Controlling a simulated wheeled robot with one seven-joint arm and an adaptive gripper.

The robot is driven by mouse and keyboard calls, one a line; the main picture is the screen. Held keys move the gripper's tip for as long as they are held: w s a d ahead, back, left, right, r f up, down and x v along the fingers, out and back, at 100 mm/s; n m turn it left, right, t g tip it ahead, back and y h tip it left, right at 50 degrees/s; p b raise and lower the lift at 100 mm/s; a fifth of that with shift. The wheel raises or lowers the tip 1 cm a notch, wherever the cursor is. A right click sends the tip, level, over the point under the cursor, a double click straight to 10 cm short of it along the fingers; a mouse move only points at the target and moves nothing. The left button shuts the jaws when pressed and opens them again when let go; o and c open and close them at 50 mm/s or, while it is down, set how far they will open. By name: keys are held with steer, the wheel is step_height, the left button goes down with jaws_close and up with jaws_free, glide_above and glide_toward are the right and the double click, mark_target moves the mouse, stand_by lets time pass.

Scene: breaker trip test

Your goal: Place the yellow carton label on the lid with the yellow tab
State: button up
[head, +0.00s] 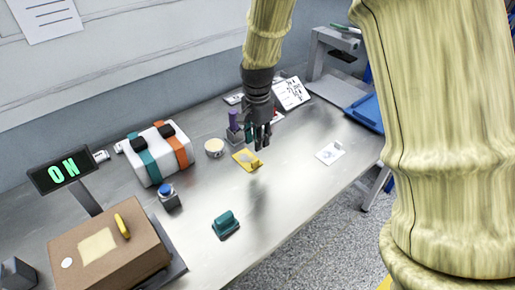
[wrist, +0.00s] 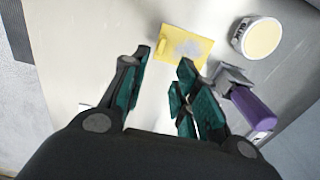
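The brown carton (head: 135,262) stands at the lower left. Its lid has a yellow tab (head: 122,226) and a pale yellowish square (head: 97,245).
A round tin (head: 214,147) and a purple-handled tool (head: 233,120) stand close to the label. A white strapped case (head: 158,150), blue button (head: 167,193) and ON sign (head: 60,172) are left. A teal block (head: 226,226) sits in front; a white label (head: 330,152) lies right.

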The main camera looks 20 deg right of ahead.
step_height(320, 180, up, 2)
steer(key=shift+r, duration=0.25)
steer(key=shift+o, duration=0.4)
steer(key=shift+r+n, duration=0.2)
steer(key=shift+n, duration=0.1)
steer(key=n+p, duration=0.9)
steer(key=n, duration=2.6)
glide_above(255, 161)
steer(key=shift+f, duration=3.65)
steer(key=shift+w+f+p, duration=0.1)
steer(key=shift+f+p, duration=0.85)
steer(key=shift+f, duration=1.7)
